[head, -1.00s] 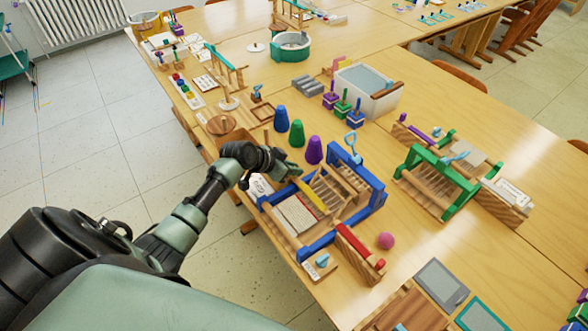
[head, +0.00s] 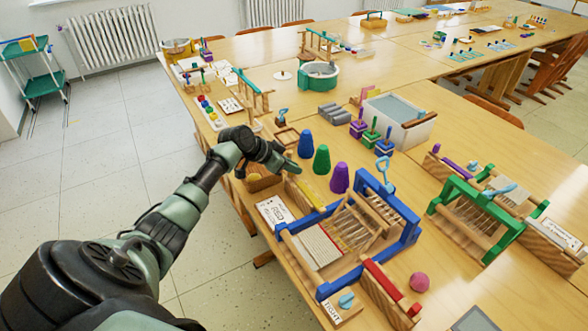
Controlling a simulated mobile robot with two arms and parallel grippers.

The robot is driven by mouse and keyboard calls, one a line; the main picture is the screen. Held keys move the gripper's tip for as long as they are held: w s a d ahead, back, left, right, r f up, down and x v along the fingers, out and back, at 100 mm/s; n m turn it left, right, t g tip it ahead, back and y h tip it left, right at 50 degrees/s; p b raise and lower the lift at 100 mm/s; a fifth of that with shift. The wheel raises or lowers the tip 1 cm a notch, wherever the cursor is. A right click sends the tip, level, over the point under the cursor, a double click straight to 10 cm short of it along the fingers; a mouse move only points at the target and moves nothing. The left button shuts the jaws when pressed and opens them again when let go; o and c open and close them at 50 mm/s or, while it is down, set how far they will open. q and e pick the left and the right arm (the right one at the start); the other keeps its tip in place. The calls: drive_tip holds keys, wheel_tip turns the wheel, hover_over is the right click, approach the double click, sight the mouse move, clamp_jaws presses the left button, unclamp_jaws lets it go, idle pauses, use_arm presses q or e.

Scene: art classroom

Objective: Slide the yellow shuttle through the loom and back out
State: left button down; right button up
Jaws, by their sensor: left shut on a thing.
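The blue-framed loom (head: 402,238) stands near the table's front edge, with pale warp threads and wooden bars inside. The yellow shuttle (head: 309,194) is a slim bar just beyond the loom's far left side. Its near end is close to the blue frame; I cannot tell whether they touch. My left gripper (head: 291,169) is at the shuttle's far end, shut on it. The fingertips are small and partly hidden by the dark wrist. My right gripper is not in view.
Blue (head: 305,144), green (head: 321,159) and purple (head: 339,178) cones stand close behind the shuttle. A green loom (head: 475,222) stands to the right. A red-topped wooden block (head: 385,285) and a pink ball (head: 419,282) lie in front of the blue loom.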

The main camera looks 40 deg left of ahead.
use_arm(q)
drive_tip(key=c, duration=1.4)
unclamp_jaws()
drive_tip(key=shift+a+r, duration=0.15)
drive_tip(key=shift+a, duration=0.15)
drive_tip(key=shift+w+a, duration=0.1)
drive_tip(key=shift+s+r, duration=0.15)
drive_tip(key=shift+s, duration=0.15)
drive_tip(key=v, duration=0.7)
drive_tip(key=shift+b, duration=0.35)
